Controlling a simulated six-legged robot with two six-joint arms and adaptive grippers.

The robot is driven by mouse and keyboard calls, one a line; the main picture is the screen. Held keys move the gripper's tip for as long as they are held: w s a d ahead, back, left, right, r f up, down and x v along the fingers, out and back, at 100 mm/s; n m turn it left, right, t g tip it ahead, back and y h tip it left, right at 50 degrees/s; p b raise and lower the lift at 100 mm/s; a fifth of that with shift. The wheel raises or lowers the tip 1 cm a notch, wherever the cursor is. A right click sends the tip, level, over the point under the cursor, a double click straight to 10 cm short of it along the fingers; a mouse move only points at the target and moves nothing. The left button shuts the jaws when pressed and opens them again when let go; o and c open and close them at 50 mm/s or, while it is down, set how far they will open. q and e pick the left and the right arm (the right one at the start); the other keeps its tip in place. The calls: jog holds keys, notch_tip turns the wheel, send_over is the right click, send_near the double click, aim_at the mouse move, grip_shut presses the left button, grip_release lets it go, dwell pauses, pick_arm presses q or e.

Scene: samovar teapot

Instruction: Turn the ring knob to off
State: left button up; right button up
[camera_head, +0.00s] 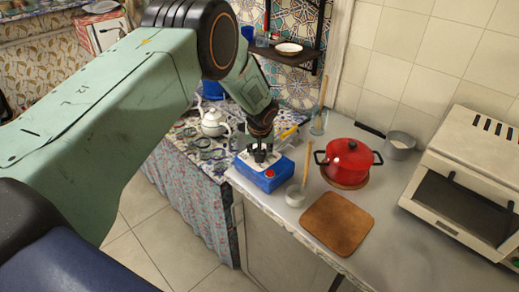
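A blue box-shaped appliance (269,182) with a pale top stands at the left end of the counter. A small red round part (270,174) shows on its near side; whether it is the ring knob, and which way it is set, is too small to tell. My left gripper (261,157) comes down from above, with its dark fingers at the appliance's pale top, behind the red part. I cannot tell whether it touches the top or whether its fingers are open or shut. My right gripper is not in view.
A white teapot (213,122) stands on the cloth-covered table at the left. The counter's front right is clear.

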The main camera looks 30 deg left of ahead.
pick_arm(q)
jog(key=shift+w+r, duration=0.15)
jog(key=o, duration=1.2)
jog(key=v, duration=1.2)
